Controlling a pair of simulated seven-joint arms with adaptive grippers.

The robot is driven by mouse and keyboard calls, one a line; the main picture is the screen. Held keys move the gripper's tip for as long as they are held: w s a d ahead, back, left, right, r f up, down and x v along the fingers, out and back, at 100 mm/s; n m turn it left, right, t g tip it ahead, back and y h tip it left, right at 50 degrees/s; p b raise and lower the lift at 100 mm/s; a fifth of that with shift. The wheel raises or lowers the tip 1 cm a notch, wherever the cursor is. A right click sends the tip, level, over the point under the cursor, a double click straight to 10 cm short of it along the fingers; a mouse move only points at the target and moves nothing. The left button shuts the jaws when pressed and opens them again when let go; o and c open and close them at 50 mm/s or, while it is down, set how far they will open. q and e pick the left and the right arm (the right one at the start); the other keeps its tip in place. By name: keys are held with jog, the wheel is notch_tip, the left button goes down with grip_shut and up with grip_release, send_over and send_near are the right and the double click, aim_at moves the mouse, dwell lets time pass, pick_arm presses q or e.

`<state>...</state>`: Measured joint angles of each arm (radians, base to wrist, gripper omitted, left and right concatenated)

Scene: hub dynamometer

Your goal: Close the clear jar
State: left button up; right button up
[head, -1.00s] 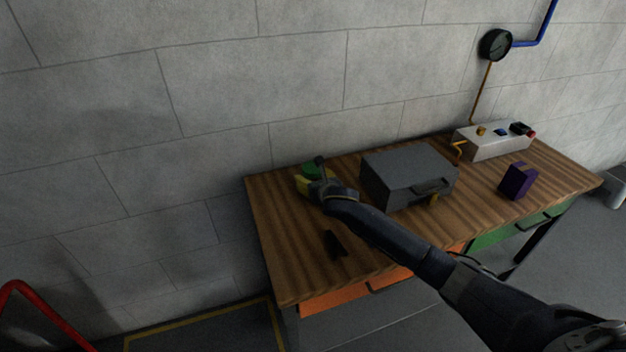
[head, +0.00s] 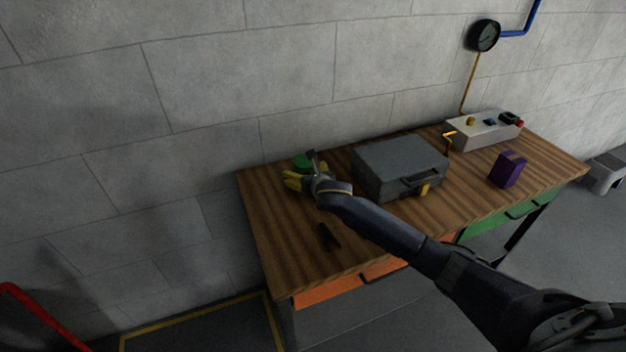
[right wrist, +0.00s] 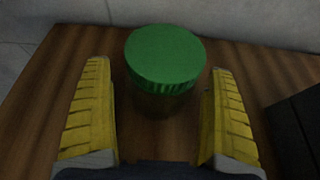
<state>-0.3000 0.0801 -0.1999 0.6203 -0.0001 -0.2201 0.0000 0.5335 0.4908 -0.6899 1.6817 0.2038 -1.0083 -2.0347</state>
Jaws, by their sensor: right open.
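The clear jar (right wrist: 160,103) stands upright on the wooden bench in the right wrist view, dark and mostly hidden under its green lid (right wrist: 165,55). The lid sits over the jar's mouth; I cannot tell how tightly. In the head view the green lid (head: 303,161) shows near the bench's back left corner. My right gripper (head: 297,179) is at the near side of the jar. Its yellow fingers are spread wide, with the jar ahead of and between them in the right wrist view (right wrist: 158,95), touching neither. My left gripper is out of view.
A grey case (head: 400,165) stands on the bench (head: 290,245) right of my right gripper. A black object (head: 328,237) lies near the front left. A purple box (head: 507,169) and a white control box (head: 485,131) are farther right. The wall is close behind the jar.

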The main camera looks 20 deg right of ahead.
jog(key=v, duration=1.1)
dwell(0.3)
